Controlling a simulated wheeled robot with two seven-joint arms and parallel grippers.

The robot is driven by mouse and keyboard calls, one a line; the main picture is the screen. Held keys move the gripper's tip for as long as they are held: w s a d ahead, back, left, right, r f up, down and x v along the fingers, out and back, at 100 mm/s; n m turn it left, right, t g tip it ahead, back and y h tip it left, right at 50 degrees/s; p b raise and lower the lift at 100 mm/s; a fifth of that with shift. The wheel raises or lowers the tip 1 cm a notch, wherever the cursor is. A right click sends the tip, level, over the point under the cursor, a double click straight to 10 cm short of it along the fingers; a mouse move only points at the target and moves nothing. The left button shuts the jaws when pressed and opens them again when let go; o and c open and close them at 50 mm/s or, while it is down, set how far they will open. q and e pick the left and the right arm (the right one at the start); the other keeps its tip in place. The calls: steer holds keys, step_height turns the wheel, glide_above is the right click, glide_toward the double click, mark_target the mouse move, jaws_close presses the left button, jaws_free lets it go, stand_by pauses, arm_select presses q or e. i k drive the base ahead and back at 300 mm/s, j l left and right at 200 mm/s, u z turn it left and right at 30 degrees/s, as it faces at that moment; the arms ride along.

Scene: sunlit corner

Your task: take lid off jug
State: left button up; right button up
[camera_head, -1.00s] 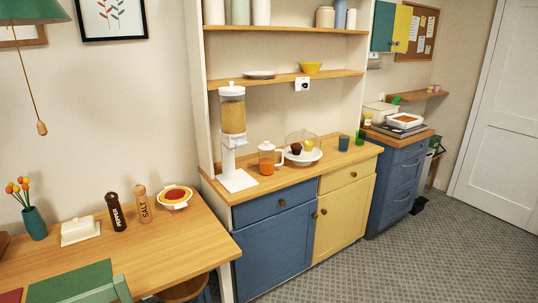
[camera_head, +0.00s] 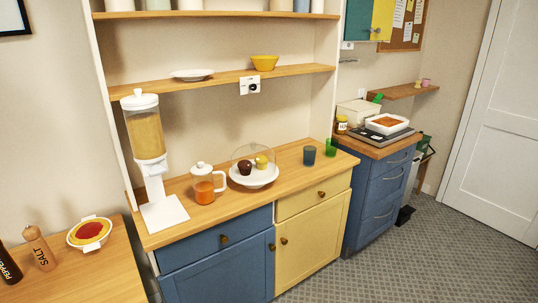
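The jug (camera_head: 205,187) stands upright on the wooden counter of the hutch, with orange liquid in its lower part and a handle on its right side. Its white lid (camera_head: 202,168) with a small knob sits on top of it. The jug is between the cereal dispenser and the domed cake stand. Neither of my grippers shows in the head view.
A cereal dispenser (camera_head: 149,155) stands left of the jug, its white base close by. A cake stand (camera_head: 254,175) under a clear dome is just right of it. A blue cup (camera_head: 309,155) and a green cup (camera_head: 330,147) stand further right. A shelf (camera_head: 215,78) runs above.

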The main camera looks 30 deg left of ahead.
mark_target(202, 168)
steer(key=i+l+u, duration=0.2)
steer(key=i, duration=0.3)
steer(key=i+u, duration=0.25)
steer(key=i, duration=0.25)
steer(key=i+l+u, duration=0.2)
steer(key=i+l, duration=0.15)
steer(key=i, duration=0.15)
